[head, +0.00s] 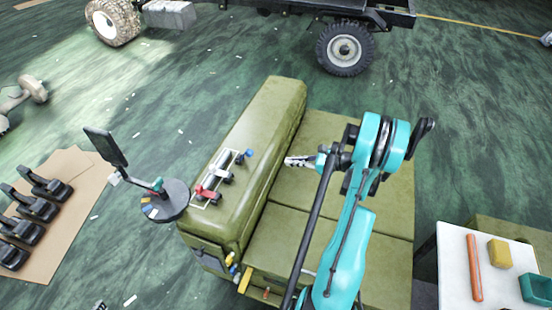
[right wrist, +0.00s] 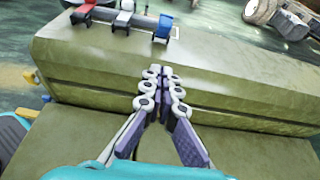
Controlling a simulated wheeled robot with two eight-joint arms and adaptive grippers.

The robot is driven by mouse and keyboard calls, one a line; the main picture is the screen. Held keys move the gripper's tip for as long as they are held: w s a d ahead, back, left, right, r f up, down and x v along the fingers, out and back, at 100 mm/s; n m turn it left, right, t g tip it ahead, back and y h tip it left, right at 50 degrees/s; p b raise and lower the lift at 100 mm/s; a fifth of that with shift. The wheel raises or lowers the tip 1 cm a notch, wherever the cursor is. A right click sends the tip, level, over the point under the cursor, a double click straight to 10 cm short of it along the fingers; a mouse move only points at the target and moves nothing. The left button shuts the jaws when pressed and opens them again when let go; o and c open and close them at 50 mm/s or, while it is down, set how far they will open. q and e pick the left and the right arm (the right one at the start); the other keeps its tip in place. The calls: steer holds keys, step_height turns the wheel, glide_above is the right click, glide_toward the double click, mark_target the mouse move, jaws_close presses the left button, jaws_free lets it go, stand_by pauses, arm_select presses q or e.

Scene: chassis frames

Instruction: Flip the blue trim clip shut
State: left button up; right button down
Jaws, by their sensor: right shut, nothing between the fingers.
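The blue trim clip (head: 249,153) is at the far end of a short rail on top of the olive seat's backrest. In the right wrist view the blue clip (right wrist: 164,26) shows at the rail's right end, on the near side; its exact flap angle is hard to tell. My right gripper (head: 289,161) is shut and empty, right of the blue clip and apart from it. In the right wrist view its fingertips (right wrist: 160,70) are together in front of the backrest side, below the clip. My left gripper is not in view.
A red clip (head: 206,193) and a white clip (right wrist: 124,10) share the rail. The olive backrest (head: 272,110) rises beside the seat cushions. A round dark tray (head: 165,208) stands left. A white table (head: 453,250) at right holds an orange rod, a yellow block and a teal box.

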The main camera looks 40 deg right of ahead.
steer(key=b+x, duration=0.1)
steer(key=x, duration=0.2)
steer(key=r+b+x, duration=0.1)
steer(key=x, duration=0.3)
steer(key=r+b+x, duration=0.1)
steer(key=x, duration=0.3)
steer(key=shift+w+a+f, duration=0.1)
steer(key=shift+w+a, duration=0.2)
steer(key=shift+w, duration=0.15)
steer(key=shift+w+a+r, duration=0.15)
steer(key=shift+w+r, duration=0.1)
steer(key=shift+w, duration=0.15)
steer(key=shift+r, duration=0.1)
steer(key=shift+w+a+r+g+p, duration=0.1)
steer(key=shift+r+g+p, duration=0.2)
steer(key=shift+p, duration=0.25)
steer(key=shift+w+a+r+g+h+p, duration=0.1)
steer(key=shift+w+r+g+h+p, duration=0.05)
steer(key=shift+r+g+h+p, duration=0.2)
